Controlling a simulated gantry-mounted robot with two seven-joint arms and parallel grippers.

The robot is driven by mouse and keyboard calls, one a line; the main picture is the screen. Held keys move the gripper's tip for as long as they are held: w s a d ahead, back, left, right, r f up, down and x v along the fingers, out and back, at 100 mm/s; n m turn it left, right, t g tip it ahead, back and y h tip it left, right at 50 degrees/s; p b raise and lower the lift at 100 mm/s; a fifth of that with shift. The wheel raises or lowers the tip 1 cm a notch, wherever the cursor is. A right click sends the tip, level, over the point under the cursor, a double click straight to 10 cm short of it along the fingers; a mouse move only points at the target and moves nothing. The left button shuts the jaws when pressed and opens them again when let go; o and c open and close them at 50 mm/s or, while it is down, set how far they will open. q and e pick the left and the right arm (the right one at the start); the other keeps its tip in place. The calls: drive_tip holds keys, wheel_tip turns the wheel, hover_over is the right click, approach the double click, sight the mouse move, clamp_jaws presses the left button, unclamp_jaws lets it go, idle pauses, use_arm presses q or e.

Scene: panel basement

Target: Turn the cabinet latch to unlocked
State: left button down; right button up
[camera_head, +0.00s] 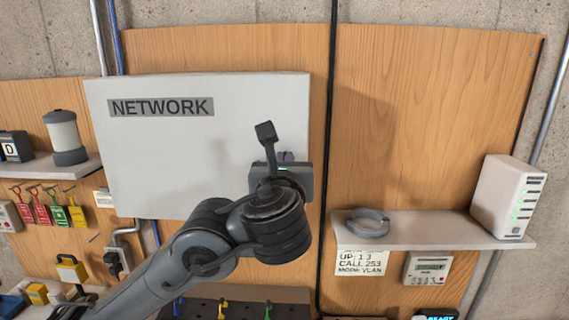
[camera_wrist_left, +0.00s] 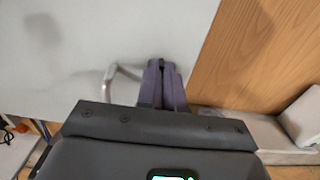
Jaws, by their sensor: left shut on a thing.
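The white cabinet (camera_head: 150,150) labelled NETWORK hangs on the wooden panel, its front flat and closed. My left gripper (camera_head: 286,156) is at the cabinet's right edge, its arm rising from the lower left. In the left wrist view its purple-grey fingers (camera_wrist_left: 162,84) are together, shut on the latch in front of the white door. A pale bent piece of the latch (camera_wrist_left: 122,72) shows just left of the fingers. The rest of the latch is hidden behind the fingers and wrist, so I cannot tell its exact angle. My right gripper is not in view.
A shelf (camera_head: 425,232) at right holds a coil of grey cable (camera_head: 367,222) and a white network box (camera_head: 507,196) with green lights. A lantern (camera_head: 65,138) stands on the left shelf above several coloured tags. A black cable (camera_head: 329,110) runs down beside the cabinet.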

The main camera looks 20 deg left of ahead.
use_arm(q)
drive_tip(key=n+b, duration=0.4)
drive_tip(key=n, duration=0.2)
drive_tip(key=n+b, duration=0.4)
drive_tip(key=n, duration=0.1)
drive_tip(key=n+b, duration=0.4)
drive_tip(key=n, duration=0.2)
drive_tip(key=shift+a+f+n, duration=0.25)
drive_tip(key=shift+n, duration=0.05)
idle(0.3)
drive_tip(key=c, duration=1.3)
unclamp_jaws()
drive_tip(key=shift+s+d, duration=0.1)
drive_tip(key=shift+s, duration=0.05)
